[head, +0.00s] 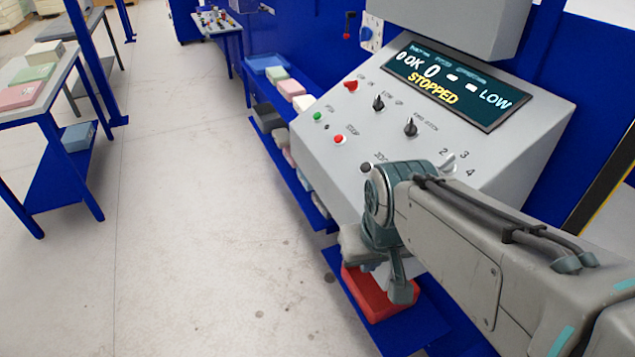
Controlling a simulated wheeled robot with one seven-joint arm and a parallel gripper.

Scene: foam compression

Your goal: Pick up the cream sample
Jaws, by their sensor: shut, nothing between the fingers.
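A small cream block (303,102) lies at the near end of a row on the upper blue shelf, left of the control console. A pale, cream-grey block (40,48) lies at the back of the left table; I cannot tell which one is the sample. My gripper (400,290) is low at the lower right, in front of the console and above a red tray. It is shut and empty, well apart from both blocks. My wrist partly hides its fingers and part of the tray.
The console (430,120) has a screen reading STOPPED, with knobs and buttons. The red tray (375,300) sits on a low blue shelf. Pink (289,87) and green (275,73) blocks lie beside the cream one. The left table (45,100) holds more blocks. The floor between is clear.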

